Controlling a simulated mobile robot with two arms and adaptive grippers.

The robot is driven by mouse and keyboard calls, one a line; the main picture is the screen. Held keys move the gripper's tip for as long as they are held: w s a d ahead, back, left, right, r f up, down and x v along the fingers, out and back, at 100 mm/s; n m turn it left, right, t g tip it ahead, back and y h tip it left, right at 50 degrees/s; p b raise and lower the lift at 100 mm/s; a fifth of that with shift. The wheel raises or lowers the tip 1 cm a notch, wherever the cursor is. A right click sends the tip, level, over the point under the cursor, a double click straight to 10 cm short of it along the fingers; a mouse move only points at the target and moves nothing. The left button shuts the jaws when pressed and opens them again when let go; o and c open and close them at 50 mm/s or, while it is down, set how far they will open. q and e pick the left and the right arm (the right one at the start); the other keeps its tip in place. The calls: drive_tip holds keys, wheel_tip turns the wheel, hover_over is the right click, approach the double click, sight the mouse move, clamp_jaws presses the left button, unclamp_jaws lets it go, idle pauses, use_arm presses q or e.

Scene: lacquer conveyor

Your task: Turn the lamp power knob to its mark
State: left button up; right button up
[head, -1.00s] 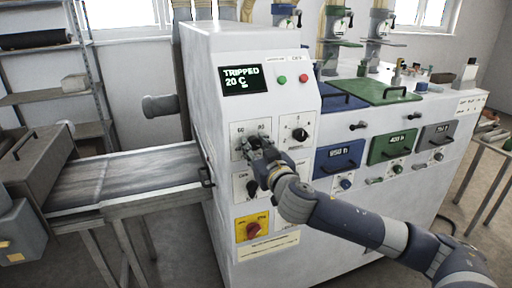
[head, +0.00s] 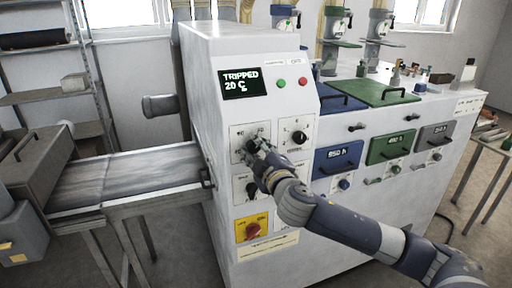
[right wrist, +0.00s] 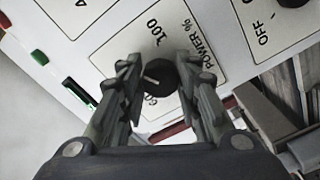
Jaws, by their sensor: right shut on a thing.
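The lamp power knob (right wrist: 160,76) is a round black knob with a white pointer line, on a white panel marked "POWER %" and "100" in the right wrist view. In the head view the knob (head: 250,144) is partly covered by my fingers, in the upper left dial of the white cabinet (head: 212,70). My right gripper (right wrist: 158,80) has its two fingers on opposite sides of the knob, shut on it; it also shows in the head view (head: 255,150). The exact mark the pointer faces is hard to read. My left gripper is not in view.
A display (head: 243,83) reads "TRIPPED 20 C". Other black knobs (head: 299,137) sit close beside and below. A red knob on a yellow plate (head: 252,229) is lower down. A conveyor (head: 125,180) runs in from the left.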

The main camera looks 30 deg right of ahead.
drive_tip(key=shift+n+p, duration=0.6)
drive_tip(key=shift+n, duration=1.3)
drive_tip(key=shift+f, duration=0.1)
drive_tip(key=o, duration=1.1)
drive_tip(key=shift+c, duration=0.2)
drive_tip(key=v, duration=1.2)
